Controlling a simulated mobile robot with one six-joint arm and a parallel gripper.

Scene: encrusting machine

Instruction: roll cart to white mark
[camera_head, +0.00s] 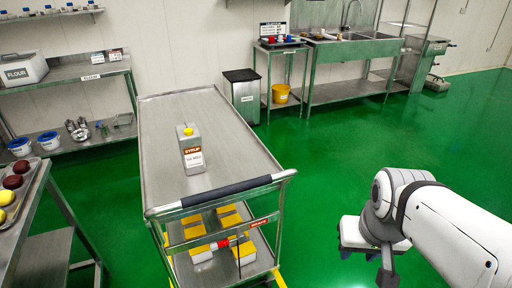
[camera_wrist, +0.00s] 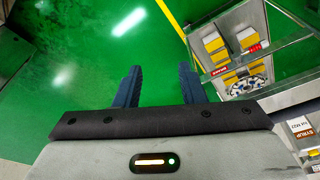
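The steel cart (camera_head: 225,115) stands left of centre in the head view, with a dark padded handle (camera_head: 226,192) along its near end. A grey container labelled syrup (camera_head: 192,158) with a yellow cap stands on its top. The cart's lower shelf (camera_wrist: 283,52) shows at the right of the wrist view. I cannot make out a white mark.
A table with a tray of coloured balls (camera_head: 14,190) is close on the cart's left. Shelving (camera_head: 75,78), a bin (camera_head: 242,95), a yellow bucket (camera_head: 281,93) and a sink bench (camera_head: 350,60) line the back wall. The green floor (camera_head: 335,135) right of the cart is clear.

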